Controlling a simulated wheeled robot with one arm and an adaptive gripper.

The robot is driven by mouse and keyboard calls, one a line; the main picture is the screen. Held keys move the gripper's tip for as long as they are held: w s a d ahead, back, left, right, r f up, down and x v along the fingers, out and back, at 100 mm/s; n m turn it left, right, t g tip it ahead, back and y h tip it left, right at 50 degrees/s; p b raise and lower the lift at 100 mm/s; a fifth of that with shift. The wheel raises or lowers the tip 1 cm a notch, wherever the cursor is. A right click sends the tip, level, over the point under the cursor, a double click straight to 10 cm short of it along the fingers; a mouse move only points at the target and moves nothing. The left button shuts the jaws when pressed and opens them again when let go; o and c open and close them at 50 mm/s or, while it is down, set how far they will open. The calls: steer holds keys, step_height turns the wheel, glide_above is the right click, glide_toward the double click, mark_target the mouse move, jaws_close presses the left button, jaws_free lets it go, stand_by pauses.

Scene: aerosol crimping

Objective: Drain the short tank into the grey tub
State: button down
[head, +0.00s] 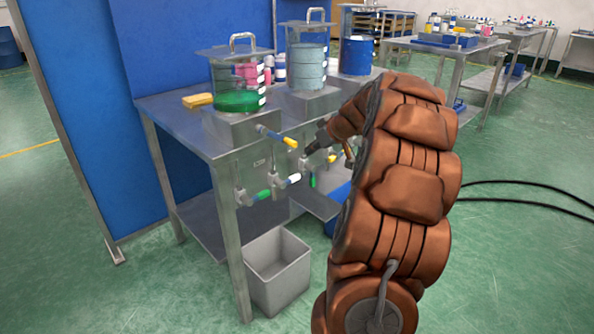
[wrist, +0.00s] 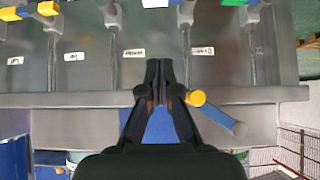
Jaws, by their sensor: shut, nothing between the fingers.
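Three clear tanks stand on the steel bench: one with green liquid (head: 238,88) at the near left, one with pale liquid (head: 307,68) in the middle, one with blue liquid (head: 357,55) behind. The green one looks squattest; I cannot be sure it is the short tank. A blue lever with a yellow tip (head: 277,136) sticks out below it and shows in the wrist view (wrist: 215,110). My gripper (head: 308,151) is shut and empty; its fingertips (wrist: 158,68) are just beside that yellow tip. Contact is unclear. The grey tub (head: 278,270) stands on the floor below, looking empty.
Lower taps have a green-tipped handle (head: 262,195) and a white-tipped handle (head: 293,179); more are partly behind my arm. A yellow sponge-like block (head: 198,100) lies on the bench. A blue partition (head: 92,110) stands left.

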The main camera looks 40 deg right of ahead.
steer(key=w+f+b, duration=0.3)
steer(key=w+f, duration=0.3)
steer(key=f, duration=0.5)
steer(key=shift+w+d, duration=0.2)
steer(key=shift+w, duration=0.05)
steer(key=shift+a+r, duration=0.1)
